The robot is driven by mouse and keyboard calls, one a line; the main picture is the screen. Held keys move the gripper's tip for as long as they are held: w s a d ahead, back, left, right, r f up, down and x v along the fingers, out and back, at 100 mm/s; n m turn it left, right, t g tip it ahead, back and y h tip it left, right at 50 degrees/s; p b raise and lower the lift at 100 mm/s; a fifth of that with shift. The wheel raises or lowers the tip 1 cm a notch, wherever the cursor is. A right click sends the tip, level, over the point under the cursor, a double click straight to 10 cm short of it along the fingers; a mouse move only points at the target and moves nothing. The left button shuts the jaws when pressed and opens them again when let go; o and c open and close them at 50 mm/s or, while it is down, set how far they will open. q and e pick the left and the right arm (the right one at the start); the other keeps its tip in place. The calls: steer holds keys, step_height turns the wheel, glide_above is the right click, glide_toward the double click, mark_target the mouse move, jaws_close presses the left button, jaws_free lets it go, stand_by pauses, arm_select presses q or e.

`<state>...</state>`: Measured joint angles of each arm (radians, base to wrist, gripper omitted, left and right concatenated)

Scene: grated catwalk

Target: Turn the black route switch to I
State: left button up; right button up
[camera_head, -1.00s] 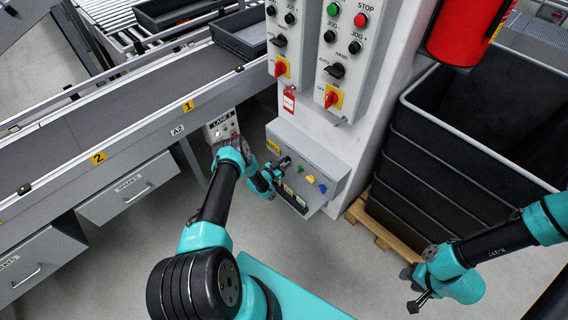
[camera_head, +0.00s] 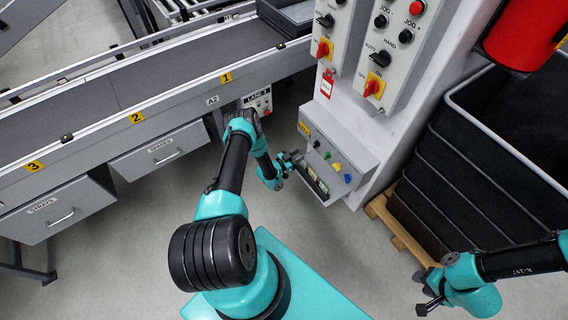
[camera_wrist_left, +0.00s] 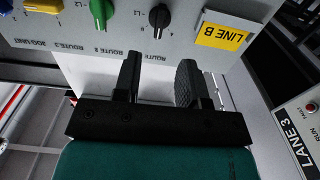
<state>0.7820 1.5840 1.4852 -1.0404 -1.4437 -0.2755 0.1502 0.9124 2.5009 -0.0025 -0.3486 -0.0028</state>
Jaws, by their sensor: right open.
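The black route switch (camera_head: 316,143) is the knob closest to the yellow LINE B label on a low grey box (camera_head: 366,159). In the left wrist view the black switch (camera_wrist_left: 159,17) is at the top, just beyond the fingers, beside the label (camera_wrist_left: 222,36). My left gripper (camera_head: 297,160) is in front of the box. In the left wrist view its fingers (camera_wrist_left: 160,82) are apart with nothing between them, clear of the switch. My right gripper (camera_head: 424,291) is open and empty at the lower right, far from the box.
Green (camera_head: 327,155), yellow (camera_head: 337,167) and blue (camera_head: 348,178) knobs line up beside the black one. Control panels (camera_head: 395,50) stand above. A conveyor (camera_head: 100,105) runs at left, with a LANE 3 box (camera_wrist_left: 298,145). A black bin (camera_head: 455,150) stands right.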

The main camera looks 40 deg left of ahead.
arm_select(q)
steer(key=v, duration=0.8)
steer(key=w+d+r+n+g, duration=0.2)
steer(key=d+r+g, duration=0.6)
steer(key=d, duration=0.4)
steer(key=s+d+r+n+g, duration=0.1)
steer(key=s+d+r+g, duration=0.3)
steer(key=s, duration=0.5)
steer(key=s+d+r+n+g, duration=0.1)
steer(key=s+d+r+g, duration=0.3)
steer(key=s+d+r, duration=0.3)
step_height(320, 180, up, 3)
steer(key=shift+s+d+r+n+g+y, duration=0.1)
steer(key=shift+s+d+n+g+y, duration=0.25)
steer(key=shift+s, duration=0.55)
steer(key=shift+o, duration=0.4)
steer(key=shift+w, duration=0.1)
